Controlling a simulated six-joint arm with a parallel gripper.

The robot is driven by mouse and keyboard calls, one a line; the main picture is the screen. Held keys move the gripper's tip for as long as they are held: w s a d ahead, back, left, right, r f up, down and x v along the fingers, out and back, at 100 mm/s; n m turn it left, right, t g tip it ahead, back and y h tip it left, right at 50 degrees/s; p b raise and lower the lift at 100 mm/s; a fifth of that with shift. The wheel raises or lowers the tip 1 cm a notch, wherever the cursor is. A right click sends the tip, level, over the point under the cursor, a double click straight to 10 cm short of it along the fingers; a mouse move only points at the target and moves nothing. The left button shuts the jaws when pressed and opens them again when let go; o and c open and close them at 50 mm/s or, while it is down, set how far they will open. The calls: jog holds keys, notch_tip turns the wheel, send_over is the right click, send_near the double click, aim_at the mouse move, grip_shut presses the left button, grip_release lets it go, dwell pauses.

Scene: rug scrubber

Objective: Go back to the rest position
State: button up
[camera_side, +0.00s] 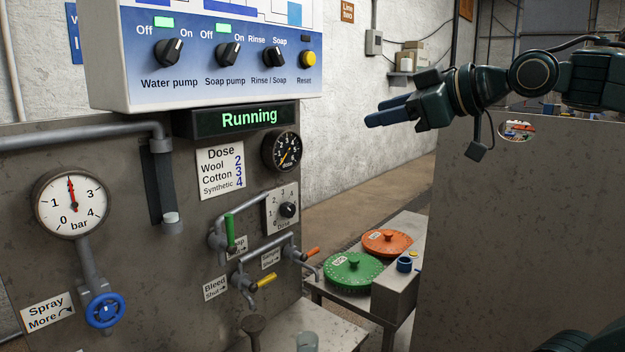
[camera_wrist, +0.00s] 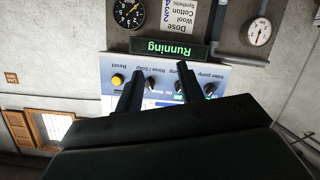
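My gripper (camera_side: 383,112) hangs in the air at the upper right of the side view, pointing left, clear of the control panel (camera_side: 210,60). Its two dark blue fingers are apart with nothing between them. In the wrist view, which is upside down, my gripper (camera_wrist: 160,68) also shows open and empty, with the control panel (camera_wrist: 215,75) beyond the fingers. The panel has Water pump, Soap pump and Rinse/Soap knobs and a yellow Reset button (camera_side: 308,59). The display (camera_side: 243,118) reads "Running" in green.
Below the panel are a bar gauge (camera_side: 71,204), a blue valve wheel (camera_side: 104,310), a dose gauge (camera_side: 282,151), and green (camera_side: 229,230), yellow (camera_side: 267,281) and orange (camera_side: 312,252) handles. Green (camera_side: 352,275) and orange (camera_side: 388,243) discs lie on a side table. Air around my gripper is free.

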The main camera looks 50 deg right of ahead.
jog(key=s+a+f+m+g, duration=0.1)
jog(key=s+f+g, duration=0.3)
jog(key=f, duration=0.7)
jog(key=s+a+f+m+g, duration=0.1)
jog(key=s+f+m+g, duration=0.1)
jog(key=s+f+g, duration=0.3)
jog(key=s+f, duration=0.4)
jog(key=f, duration=0.2)
jog(key=shift+a+m, duration=0.35)
jog(key=shift+m, duration=0.05)
